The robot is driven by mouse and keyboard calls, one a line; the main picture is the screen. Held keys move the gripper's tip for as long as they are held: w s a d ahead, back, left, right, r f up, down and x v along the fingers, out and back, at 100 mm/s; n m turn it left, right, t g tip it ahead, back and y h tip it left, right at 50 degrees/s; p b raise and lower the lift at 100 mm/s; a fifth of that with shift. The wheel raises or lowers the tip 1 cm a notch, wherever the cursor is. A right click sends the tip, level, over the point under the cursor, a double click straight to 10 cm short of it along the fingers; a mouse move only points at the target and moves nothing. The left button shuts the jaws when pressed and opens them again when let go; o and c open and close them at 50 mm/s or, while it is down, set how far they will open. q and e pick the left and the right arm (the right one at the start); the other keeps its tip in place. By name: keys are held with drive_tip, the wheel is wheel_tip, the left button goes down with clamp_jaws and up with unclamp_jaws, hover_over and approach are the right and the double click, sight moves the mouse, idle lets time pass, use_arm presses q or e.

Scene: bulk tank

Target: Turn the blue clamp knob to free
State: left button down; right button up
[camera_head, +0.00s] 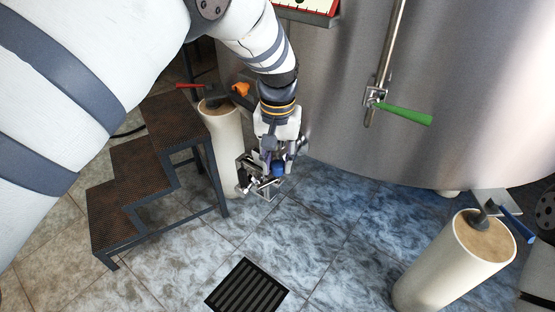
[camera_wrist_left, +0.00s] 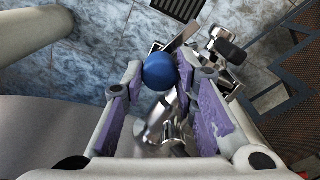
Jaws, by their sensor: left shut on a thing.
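The blue clamp knob (camera_head: 277,168) is low in front of the steel tank, on a shiny metal outlet fitting (camera_head: 262,187). In the left wrist view the round blue knob (camera_wrist_left: 160,71) lies between the tips of my left gripper (camera_wrist_left: 160,75), whose purple-padded fingers stand on both sides of it. My left gripper (camera_head: 280,158) points down at the fitting and is shut on the knob. The fingers and the arm partly hide the fitting in the head view. My right gripper does not show.
A rusty step stool (camera_head: 137,165) stands left of the fitting, beside a cream post (camera_head: 222,140). Another cream post (camera_head: 450,265) stands at the right. A green-handled lever (camera_head: 404,113) hangs on the tank (camera_head: 330,90). A floor drain (camera_head: 247,288) lies in the open tiled floor.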

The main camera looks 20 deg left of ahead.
sight(278, 164)
use_arm(q)
drive_tip(key=shift+n, duration=1.8)
drive_tip(key=shift+f, duration=0.1)
drive_tip(key=c, duration=1.3)
unclamp_jaws()
wheel_tip(278, 164, up, 12)
drive_tip(key=shift+r, duration=0.1)
